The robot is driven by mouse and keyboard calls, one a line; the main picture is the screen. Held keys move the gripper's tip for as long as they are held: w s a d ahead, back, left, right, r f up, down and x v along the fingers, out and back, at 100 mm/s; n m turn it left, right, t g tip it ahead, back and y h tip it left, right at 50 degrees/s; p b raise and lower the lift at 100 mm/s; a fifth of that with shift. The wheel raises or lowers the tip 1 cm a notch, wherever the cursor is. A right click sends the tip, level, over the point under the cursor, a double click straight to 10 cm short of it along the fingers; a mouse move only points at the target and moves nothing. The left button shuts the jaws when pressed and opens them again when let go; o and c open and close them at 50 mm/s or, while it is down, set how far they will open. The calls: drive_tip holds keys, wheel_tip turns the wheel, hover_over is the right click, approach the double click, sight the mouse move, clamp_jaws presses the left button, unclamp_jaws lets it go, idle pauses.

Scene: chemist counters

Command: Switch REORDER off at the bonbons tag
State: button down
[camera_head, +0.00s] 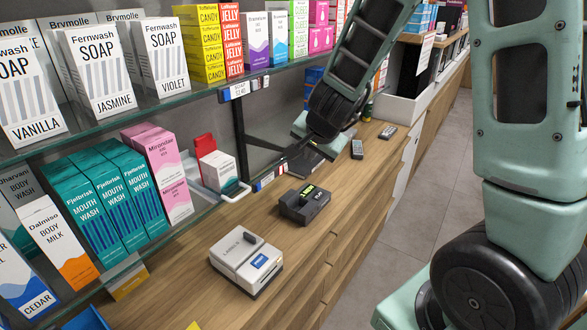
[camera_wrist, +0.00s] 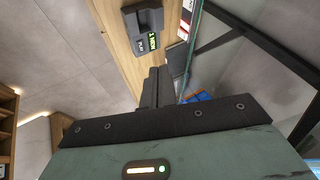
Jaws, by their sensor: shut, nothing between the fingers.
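A shelf-edge tag (camera_head: 239,90) with small print sits on the upper glass shelf, with small dark and white pieces beside it. Another tag (camera_head: 265,181) sits on the lower shelf edge, with red and dark pieces to its right. The lettering is too small to tell which is the bonbons tag, and no REORDER switch position is readable. My gripper (camera_head: 287,156) is shut and empty, above the counter near the lower shelf edge. In the wrist view its fingers (camera_wrist: 154,78) are together, apart from a red-and-white tag strip (camera_wrist: 185,20) beyond them.
A black terminal with a green display (camera_head: 305,205) and a white label device (camera_head: 246,263) stand on the wooden counter (camera_head: 215,218). A dark bracket (camera_head: 262,146) stands near my gripper. Open floor lies right.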

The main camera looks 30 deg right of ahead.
sight(285, 168)
drive_tip(key=shift+f, duration=0.1)
idle(0.3)
drive_tip(key=w+f+b, duration=0.1)
drive_tip(key=w+f, duration=0.7)
drive_tip(key=w, duration=0.1)
drive_tip(key=shift+d+f, duration=0.25)
drive_tip(key=shift+f, duration=0.15)
drive_tip(key=shift+f+b, duration=0.1)
drive_tip(key=shift+b, duration=0.3)
